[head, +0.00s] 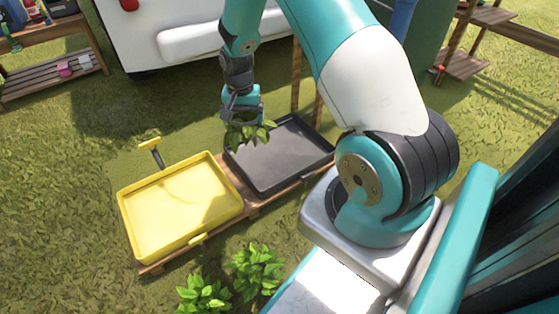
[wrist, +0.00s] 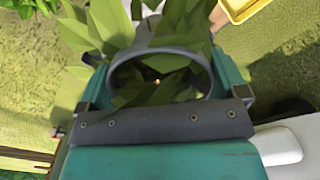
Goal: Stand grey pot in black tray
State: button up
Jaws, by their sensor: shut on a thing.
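My gripper (head: 242,118) is shut on the grey pot, above the far left corner of the black tray (head: 292,165). In the wrist view the round rim of the grey pot (wrist: 196,54) sits between the two teal fingers of my gripper (wrist: 163,80). Green leaves fill the pot and spread past its rim. In the head view the leaves (head: 250,132) show below my gripper, and the pot itself is mostly hidden. The visible floor of the black tray is bare. I cannot tell the exact height of the pot over the tray.
A yellow tray (head: 160,222) stands left of the black tray on the same low wooden stand (head: 253,210). Green plants (head: 255,268) grow in front. A white vehicle (head: 160,50) and wooden shelves (head: 55,78) stand behind. Wooden posts (head: 297,78) rise behind the black tray.

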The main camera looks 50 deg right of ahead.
jog(key=d+f+m+b, duration=0.2)
jog(key=d+f+m, duration=0.4)
jog(key=d+f, duration=0.15)
jog(key=shift+d+f+b, duration=0.2)
jog(key=shift+f+b, duration=2.25)
jog(key=shift+f, duration=2.1)
jog(key=shift+d+f+b, duration=0.2)
jog(key=shift+f+b, duration=2.2)
jog(key=shift+f, duration=2.15)
